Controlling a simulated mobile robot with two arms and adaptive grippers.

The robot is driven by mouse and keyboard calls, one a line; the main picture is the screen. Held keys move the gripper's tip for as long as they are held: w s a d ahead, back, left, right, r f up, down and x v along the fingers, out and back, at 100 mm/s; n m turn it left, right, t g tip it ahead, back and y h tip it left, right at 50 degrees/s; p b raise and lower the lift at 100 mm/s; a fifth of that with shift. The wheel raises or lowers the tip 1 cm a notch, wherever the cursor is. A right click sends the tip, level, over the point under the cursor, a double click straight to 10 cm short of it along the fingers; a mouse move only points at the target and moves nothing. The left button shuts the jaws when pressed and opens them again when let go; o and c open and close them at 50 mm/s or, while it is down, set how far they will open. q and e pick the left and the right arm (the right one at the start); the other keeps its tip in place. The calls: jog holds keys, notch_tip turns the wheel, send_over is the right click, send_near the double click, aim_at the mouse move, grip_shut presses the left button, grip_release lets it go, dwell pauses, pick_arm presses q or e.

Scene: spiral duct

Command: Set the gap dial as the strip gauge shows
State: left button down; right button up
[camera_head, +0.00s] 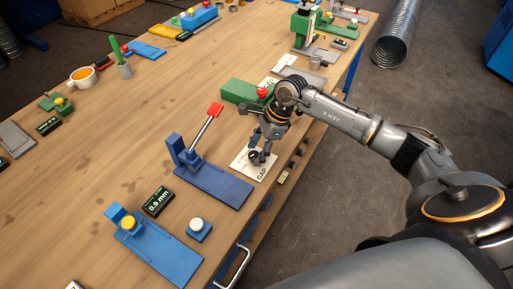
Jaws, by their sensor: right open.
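The gap dial is a small dark knob (254,156) on a white card (246,168) marked "GAP", near the table's right edge. My right gripper (261,158) points down at the dial, with its fingers open at or just above it. I cannot tell whether they touch it. The gripper hides part of the dial and its scale. My left gripper is not in view.
A blue fixture with a red-tipped lever (205,130) stands left of the card. A blue fixture with a yellow button (128,223) and a blue block with a white button (197,228) sit nearer. A green block (240,92) lies behind the gripper.

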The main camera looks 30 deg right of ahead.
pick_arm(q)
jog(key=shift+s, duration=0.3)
pick_arm(e)
jog(key=shift+f, duration=0.15)
jog(key=shift+c, duration=0.6)
jog(key=c, duration=1)
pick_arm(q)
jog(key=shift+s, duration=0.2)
